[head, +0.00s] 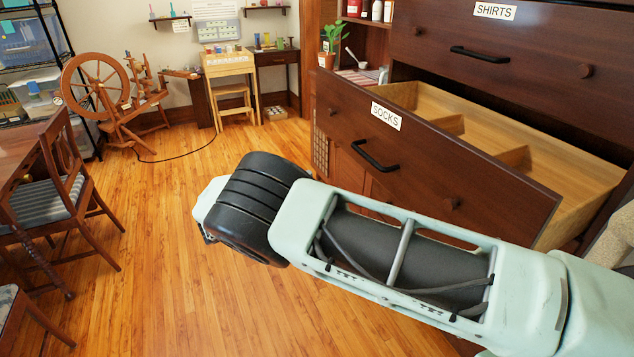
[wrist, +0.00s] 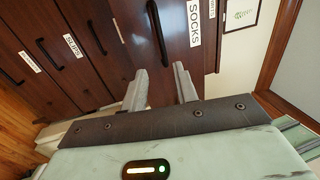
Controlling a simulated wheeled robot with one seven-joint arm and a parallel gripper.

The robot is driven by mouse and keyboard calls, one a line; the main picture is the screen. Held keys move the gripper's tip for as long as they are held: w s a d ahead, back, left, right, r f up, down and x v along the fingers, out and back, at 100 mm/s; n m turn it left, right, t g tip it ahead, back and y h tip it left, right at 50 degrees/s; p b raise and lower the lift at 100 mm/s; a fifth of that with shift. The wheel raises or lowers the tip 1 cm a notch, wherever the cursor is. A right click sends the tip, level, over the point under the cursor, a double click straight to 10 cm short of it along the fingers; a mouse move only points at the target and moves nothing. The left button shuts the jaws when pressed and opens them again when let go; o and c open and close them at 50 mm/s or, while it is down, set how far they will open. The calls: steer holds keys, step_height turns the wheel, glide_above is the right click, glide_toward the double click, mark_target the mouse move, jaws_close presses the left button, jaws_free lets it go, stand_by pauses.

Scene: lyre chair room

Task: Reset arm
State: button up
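My arm reaches across the head view from the lower right toward the middle, in front of the open drawer. My gripper (wrist: 160,84) shows in the wrist view with its two pale fingers apart and nothing between them. Dark wooden drawer fronts are behind the fingers there. The drawer labelled SOCKS (head: 420,155) is pulled out, and its light wooden inside with dividers looks empty where visible. Its label also shows in the wrist view (wrist: 194,24). The fingers are hidden in the head view, and I cannot tell their exact distance from the drawer front.
The SHIRTS drawer (head: 520,60) above looks shut. A chair (head: 50,195) and a table edge (head: 25,150) stand at the left. A spinning wheel (head: 100,90) and a light wooden stand (head: 230,75) are at the back. The wooden floor (head: 165,225) between them is mostly clear.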

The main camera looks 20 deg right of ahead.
steer(key=shift+a, duration=0.15)
steer(key=s+r+m+g+y, duration=0.1)
steer(key=s+r+m+y, duration=0.2)
steer(key=s+m+y, duration=0.4)
steer(key=s+r+m+g+y+p, duration=0.1)
steer(key=s+r+m+y, duration=0.3)
steer(key=s+m, duration=0.9)
steer(key=s+r+m+y+p, duration=0.1)
steer(key=s+r+m+y, duration=0.2)
steer(key=s+m+y, duration=0.6)
steer(key=s+m, duration=0.1)
steer(key=s, duration=0.6)
steer(key=shift+r+g+y, duration=0.3)
steer(key=shift+r+g, duration=0.05)
steer(key=shift+g, duration=0.05)
